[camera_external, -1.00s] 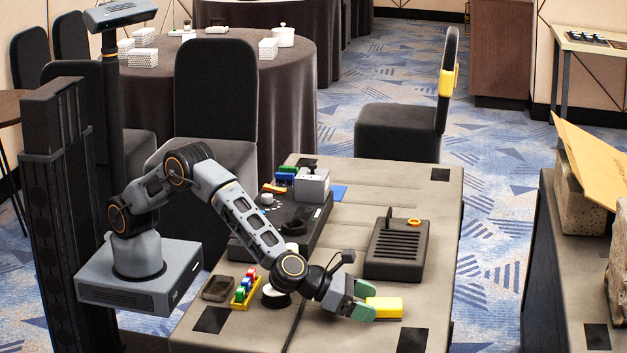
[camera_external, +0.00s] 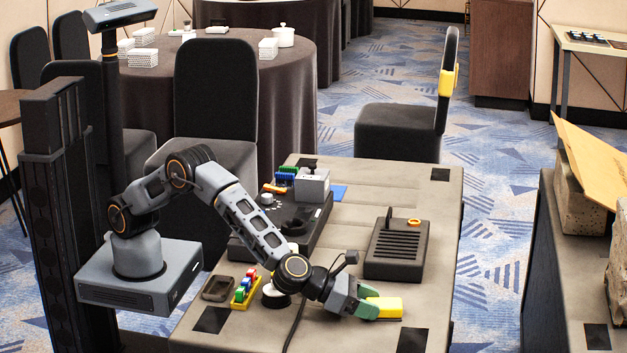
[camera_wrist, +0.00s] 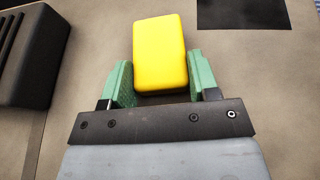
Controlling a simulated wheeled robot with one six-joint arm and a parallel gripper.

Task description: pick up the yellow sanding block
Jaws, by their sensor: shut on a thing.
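The yellow sanding block (camera_external: 386,307) is near the front right of the table, its far end sticking out past my fingers. In the wrist view the block (camera_wrist: 160,48) lies between the two green fingers, with its near end between their tips. My gripper (camera_external: 368,302) is shut on the block, one finger along each side; it also shows in the wrist view (camera_wrist: 161,78). A thin dark line shows under the block's edge in the outside view. I cannot tell whether the block is clear of the tabletop (camera_external: 330,230).
A black slotted box (camera_external: 396,250) stands behind the block. A yellow tray (camera_external: 243,292) with coloured pieces and a dark shallow dish (camera_external: 217,288) are left of the wrist. A black case (camera_external: 290,222) lies farther back. Dark squares mark the tabletop corners.

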